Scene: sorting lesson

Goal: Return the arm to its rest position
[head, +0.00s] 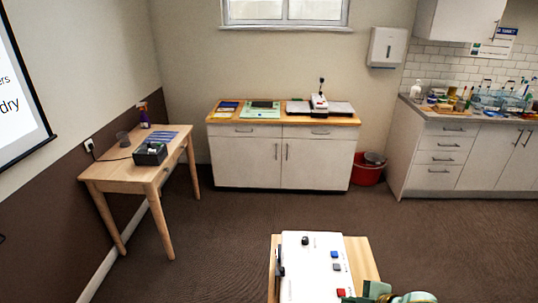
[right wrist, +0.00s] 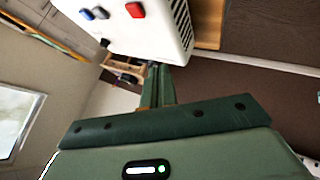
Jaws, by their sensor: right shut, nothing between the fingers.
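My right gripper (right wrist: 156,72) shows in the right wrist view with its green fingers shut and nothing between them. Its fingertips are close to the lower edge of a white box (right wrist: 140,22) with blue, grey and red buttons; I cannot tell whether they touch it. In the head view, green parts of my right arm (head: 380,291) show at the bottom edge, beside the near right corner of the white box (head: 311,272). My left gripper is not in view.
The white box stands on a small wooden table (head: 361,262). A wooden desk (head: 108,172) with a dark tray (head: 150,154) is at the left. A white cabinet (head: 255,160), a red bucket (head: 366,174) and a counter (head: 480,118) line the back. Brown floor between is clear.

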